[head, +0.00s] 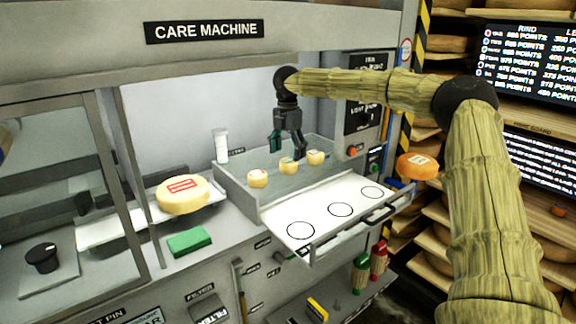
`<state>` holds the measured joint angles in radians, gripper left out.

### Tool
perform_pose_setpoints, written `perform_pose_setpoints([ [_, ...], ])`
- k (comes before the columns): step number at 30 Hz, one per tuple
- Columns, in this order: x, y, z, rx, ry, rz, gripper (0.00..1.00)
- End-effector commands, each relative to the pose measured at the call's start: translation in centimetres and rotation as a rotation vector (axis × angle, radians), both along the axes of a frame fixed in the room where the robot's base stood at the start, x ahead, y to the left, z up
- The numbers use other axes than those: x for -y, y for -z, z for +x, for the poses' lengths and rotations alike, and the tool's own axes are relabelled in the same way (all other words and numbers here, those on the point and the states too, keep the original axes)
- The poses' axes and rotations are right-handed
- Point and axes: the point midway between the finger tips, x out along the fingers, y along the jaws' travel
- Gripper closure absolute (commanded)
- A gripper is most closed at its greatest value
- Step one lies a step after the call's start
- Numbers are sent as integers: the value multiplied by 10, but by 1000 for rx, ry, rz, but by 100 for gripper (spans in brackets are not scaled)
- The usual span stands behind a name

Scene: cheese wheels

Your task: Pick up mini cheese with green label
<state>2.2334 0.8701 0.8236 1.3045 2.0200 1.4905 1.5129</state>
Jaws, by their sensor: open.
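Three small pale-yellow mini cheeses sit in a row in the grey tray (232,182) of the care machine: a left one (257,179), a middle one (288,167) and a right one (315,157). Their labels are too small for me to tell which is green. My gripper (287,151) points down above the tray, its fingers apart and nothing between them. It is over the middle cheese; one finger overlaps the view between the middle and right cheeses. I cannot tell whether it touches either.
A white panel (322,228) with three drawn circles slopes out in front of the tray. A large cheese wheel (182,195) with a red label and a green block (189,242) lie to the left. An orange cheese (417,166) is at right. A white bottle (221,145) stands behind the tray.

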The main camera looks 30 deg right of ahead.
Motion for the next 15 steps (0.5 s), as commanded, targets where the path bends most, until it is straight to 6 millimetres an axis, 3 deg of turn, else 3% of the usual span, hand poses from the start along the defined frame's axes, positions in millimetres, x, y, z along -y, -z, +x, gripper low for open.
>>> perform_pose_setpoints([
  [9,1,39,-5,-2,0,0,22],
  [15,1,45,-4,0,0,0,22],
])
